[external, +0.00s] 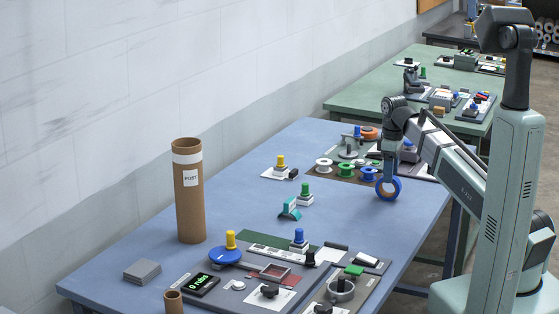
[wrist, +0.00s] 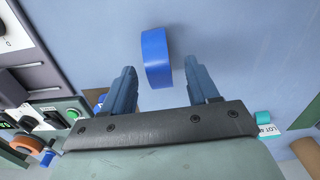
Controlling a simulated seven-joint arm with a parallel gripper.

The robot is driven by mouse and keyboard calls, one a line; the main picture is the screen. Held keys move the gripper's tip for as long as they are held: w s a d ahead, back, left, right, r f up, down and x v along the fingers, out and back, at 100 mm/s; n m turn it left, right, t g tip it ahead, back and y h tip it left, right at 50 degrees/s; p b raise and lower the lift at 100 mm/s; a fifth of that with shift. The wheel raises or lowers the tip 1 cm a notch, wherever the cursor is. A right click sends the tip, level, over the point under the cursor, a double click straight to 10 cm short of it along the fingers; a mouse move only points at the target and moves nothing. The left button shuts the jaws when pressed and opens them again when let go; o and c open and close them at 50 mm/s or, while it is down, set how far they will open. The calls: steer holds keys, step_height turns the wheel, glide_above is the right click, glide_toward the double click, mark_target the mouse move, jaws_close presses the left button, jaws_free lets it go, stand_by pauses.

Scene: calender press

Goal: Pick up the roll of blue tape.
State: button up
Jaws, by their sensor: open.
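The roll of blue tape (external: 388,199) is a ring standing on its edge near the right side of the blue table. In the wrist view the roll (wrist: 156,58) shows edge-on as a blue band. My gripper (external: 390,172) is just above the roll, pointing down. In the wrist view my gripper (wrist: 161,72) is open, with one finger to each side of the roll's line. The roll lies mostly beyond the fingertips, with visible gaps at both sides.
Spools (external: 346,170) and a panel with knobs stand left of and behind the roll. A control panel (external: 262,251) fills the near end, beside a tall cardboard tube (external: 189,205). Bare table (external: 365,220) lies in front of the roll.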

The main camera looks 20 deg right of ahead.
mark_target(390, 189)
steer(key=shift+d+f, duration=0.1)
steer(key=shift+f, duration=3.25)
steer(key=c, duration=1)
steer(key=shift+c, duration=0.3)
steer(key=shift+r, duration=0.1)
